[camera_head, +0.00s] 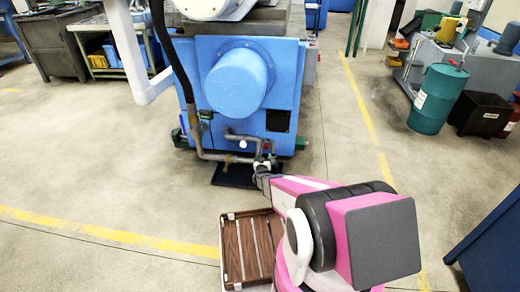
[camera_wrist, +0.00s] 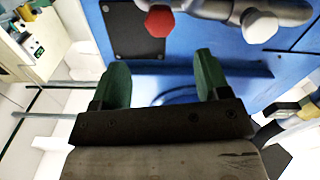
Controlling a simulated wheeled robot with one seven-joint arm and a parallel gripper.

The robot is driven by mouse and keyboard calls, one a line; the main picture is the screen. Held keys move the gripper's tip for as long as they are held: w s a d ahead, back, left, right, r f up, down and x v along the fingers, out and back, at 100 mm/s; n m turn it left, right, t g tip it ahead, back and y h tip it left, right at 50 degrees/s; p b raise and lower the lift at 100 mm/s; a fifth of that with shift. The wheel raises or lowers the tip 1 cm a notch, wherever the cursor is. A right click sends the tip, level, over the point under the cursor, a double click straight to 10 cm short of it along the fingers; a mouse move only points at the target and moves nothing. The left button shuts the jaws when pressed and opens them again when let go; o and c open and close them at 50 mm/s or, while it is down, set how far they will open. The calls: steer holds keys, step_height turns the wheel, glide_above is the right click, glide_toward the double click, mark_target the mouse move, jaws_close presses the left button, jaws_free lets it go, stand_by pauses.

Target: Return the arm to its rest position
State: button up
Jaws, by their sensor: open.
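My arm, pink and black, reaches forward from the lower right in the head view. My gripper (camera_head: 262,168) is at its far end, in front of the lower part of the blue ring grinder (camera_head: 284,80). In the wrist view, the two green fingers of my gripper (camera_wrist: 163,75) are spread apart with nothing between them. The grinder's blue face (camera_wrist: 190,55) shows beyond them. A red knob (camera_wrist: 159,20) and a white knob (camera_wrist: 259,26) sit on grey pipes above the fingers. I cannot tell the exact distance between the fingers and the machine.
A brown slatted tray (camera_head: 232,252) lies left of my arm. A dark mat (camera_head: 232,177) is at the grinder's foot. A green barrel (camera_head: 437,100) and a black bin (camera_head: 480,115) stand at the right. The floor at the left is open, crossed by a yellow line.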

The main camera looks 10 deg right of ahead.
steer(key=s+a+r+n+g+y, duration=0.1)
steer(key=s+a+r+g+y, duration=0.2)
steer(key=r, duration=0.5)
steer(key=s+a+r+n+g+y, duration=0.1)
steer(key=s+a+r+g+y, duration=0.2)
steer(key=s+r, duration=0.35)
steer(key=s+d+r+g, duration=0.1)
steer(key=s+r+g, duration=0.2)
steer(key=s+r, duration=0.2)
steer(key=s+d+r+g, duration=0.1)
steer(key=s+r+g, duration=0.3)
steer(key=s, duration=0.7)
steer(key=s+d+r+m+g, duration=0.1)
steer(key=s+r+g, duration=0.3)
steer(key=s+r, duration=0.3)
steer(key=shift+s+d, duration=0.25)
steer(key=shift+s, duration=0.65)
steer(key=shift+f, duration=0.1)
steer(key=shift+c, duration=0.3)
